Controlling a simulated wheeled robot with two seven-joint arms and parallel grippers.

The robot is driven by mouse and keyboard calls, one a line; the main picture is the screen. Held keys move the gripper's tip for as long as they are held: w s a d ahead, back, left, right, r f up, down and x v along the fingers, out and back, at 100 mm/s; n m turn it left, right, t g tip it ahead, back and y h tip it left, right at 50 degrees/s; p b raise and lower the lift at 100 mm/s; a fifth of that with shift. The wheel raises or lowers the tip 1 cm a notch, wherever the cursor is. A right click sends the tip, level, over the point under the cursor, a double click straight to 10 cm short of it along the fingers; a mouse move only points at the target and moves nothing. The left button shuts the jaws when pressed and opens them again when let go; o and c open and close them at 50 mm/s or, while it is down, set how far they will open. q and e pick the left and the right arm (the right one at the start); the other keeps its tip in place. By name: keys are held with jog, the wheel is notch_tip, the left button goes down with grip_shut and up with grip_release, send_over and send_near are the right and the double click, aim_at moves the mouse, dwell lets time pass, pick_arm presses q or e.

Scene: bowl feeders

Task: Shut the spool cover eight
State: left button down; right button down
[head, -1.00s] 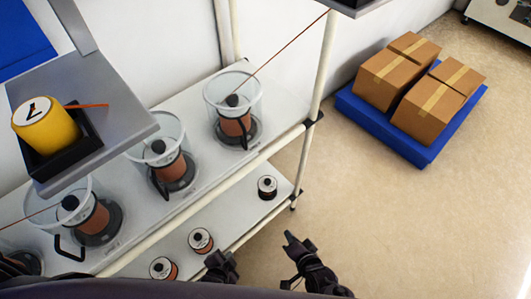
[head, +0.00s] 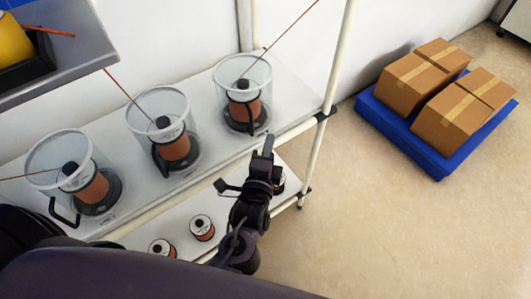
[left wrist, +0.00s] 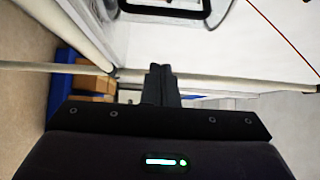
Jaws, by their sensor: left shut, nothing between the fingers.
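Three clear, bowl-shaped spool covers with copper spools and black handles stand along the upper shelf: a right one (head: 227,75), a middle one (head: 143,104) and a left one (head: 45,158). No number is readable, so I cannot tell which is eight, nor whether each is fully shut. My left gripper (head: 264,147) is shut and empty, in front of the shelf edge, below and right of the right cover, apart from it. In the left wrist view its fingers (left wrist: 161,77) are together; a dark-framed clear part shows above them. My right gripper is not in view.
The white shelf (head: 195,165) has a front rail and a right post (head: 340,65). Small spools (head: 202,227) lie on the lower shelf. A grey ledge (head: 75,45) overhangs at upper left. Boxes (head: 425,80) sit on a blue pallet (head: 395,133); the floor before it is clear.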

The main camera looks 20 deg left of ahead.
aim_at(251, 126)
pick_arm(q)
jog(key=w+a+p, duration=0.1)
jog(key=a, duration=0.1)
jog(key=w+a+p, duration=0.1)
jog(key=w+a, duration=0.1)
dwell(0.3)
jog(key=shift+a, duration=0.1)
jog(key=shift+a+r+p, duration=0.15)
jog(key=shift+a+p, duration=0.6)
jog(key=shift+a, duration=0.4)
